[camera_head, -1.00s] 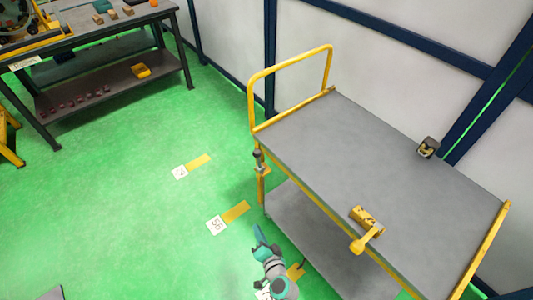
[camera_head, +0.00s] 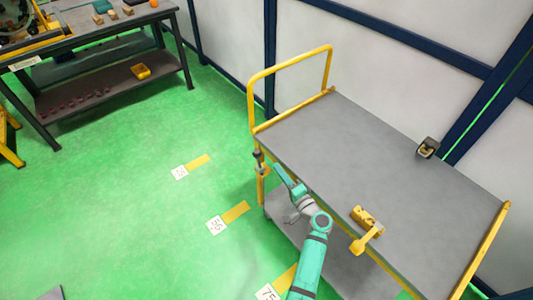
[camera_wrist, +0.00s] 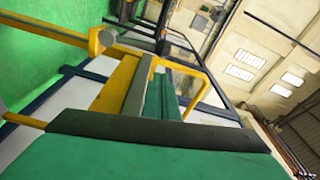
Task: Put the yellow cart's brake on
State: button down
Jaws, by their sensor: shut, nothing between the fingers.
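The yellow cart (camera_head: 350,150) has a grey deck, a yellow push handle and a lower shelf. A small fitting with a dark knob (camera_head: 258,157) is on its left corner post, below the deck; whether it is the brake, and its setting, I cannot tell. A yellow block with a rounded lever (camera_head: 366,229) is at the deck's front edge. My teal gripper (camera_head: 281,173) is shut and empty, beside the front edge, close right of the post fitting. Contact is unclear. In the wrist view, a yellow bar with a grey round end (camera_wrist: 104,38) is beyond my gripper (camera_wrist: 163,95).
A dark workbench (camera_head: 100,40) with small parts stands at the upper left. White panels with blue posts are behind the cart. Green floor left of the cart is open, with numbered markers (camera_head: 217,225).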

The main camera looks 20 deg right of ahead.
aim_at(258, 161)
jog(key=x, duration=1)
jog(key=shift+a, duration=0.2)
